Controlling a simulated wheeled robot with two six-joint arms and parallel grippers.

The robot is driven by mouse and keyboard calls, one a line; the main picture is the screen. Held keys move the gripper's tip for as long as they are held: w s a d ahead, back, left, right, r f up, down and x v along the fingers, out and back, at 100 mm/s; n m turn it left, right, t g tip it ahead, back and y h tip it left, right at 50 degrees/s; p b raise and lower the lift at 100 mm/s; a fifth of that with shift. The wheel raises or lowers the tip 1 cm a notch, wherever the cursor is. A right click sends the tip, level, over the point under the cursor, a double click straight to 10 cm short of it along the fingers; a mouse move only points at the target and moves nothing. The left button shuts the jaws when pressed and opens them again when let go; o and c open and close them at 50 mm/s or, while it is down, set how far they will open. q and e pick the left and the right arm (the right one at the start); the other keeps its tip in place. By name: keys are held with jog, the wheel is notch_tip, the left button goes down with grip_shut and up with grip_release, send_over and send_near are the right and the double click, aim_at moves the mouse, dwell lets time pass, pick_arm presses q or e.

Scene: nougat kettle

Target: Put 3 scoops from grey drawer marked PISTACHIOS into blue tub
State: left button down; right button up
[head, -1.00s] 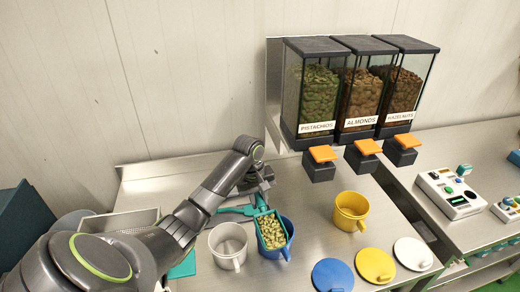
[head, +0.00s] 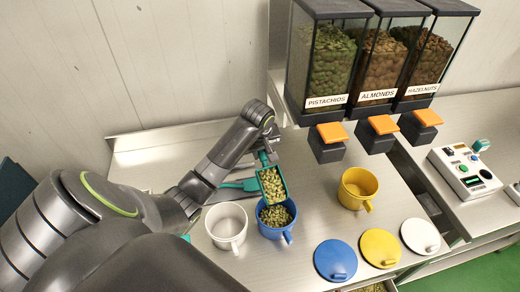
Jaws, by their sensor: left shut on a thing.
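My left gripper (head: 266,157) is shut on a teal scoop (head: 285,176) filled with green pistachios (head: 271,186). The scoop is tilted down over the back rim of the blue tub (head: 277,233). Pistachios lie inside the blue tub. My right gripper is out of view.
A white tub (head: 227,222) stands left of the blue one, a yellow tub (head: 357,188) to its right. Blue (head: 335,259), yellow (head: 380,246) and white (head: 420,235) lids lie along the front edge. A teal handle-like piece (head: 238,185) lies left of the scoop.

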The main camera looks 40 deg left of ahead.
pick_arm(q)
jog(key=s+d+r+t+y, duration=0.2)
jog(key=d+r+y, duration=0.1)
jog(key=shift+s+d+r, duration=0.15)
jog(key=shift+r, duration=0.1)
jog(key=shift+s+d+r+t+y, duration=0.25)
jog(key=shift+d+r+t+y, duration=0.15)
jog(key=shift+r+t, duration=0.1)
jog(key=shift+s+d+r+t+y+b, duration=0.35)
jog(key=shift+d+r+y+b, duration=0.1)
jog(key=shift+r+y, duration=0.15)
jog(key=shift+s+d+r+t+y+b, duration=0.35)
jog(key=shift+d+r+y+b, duration=0.1)
jog(key=shift+r+y, duration=0.1)
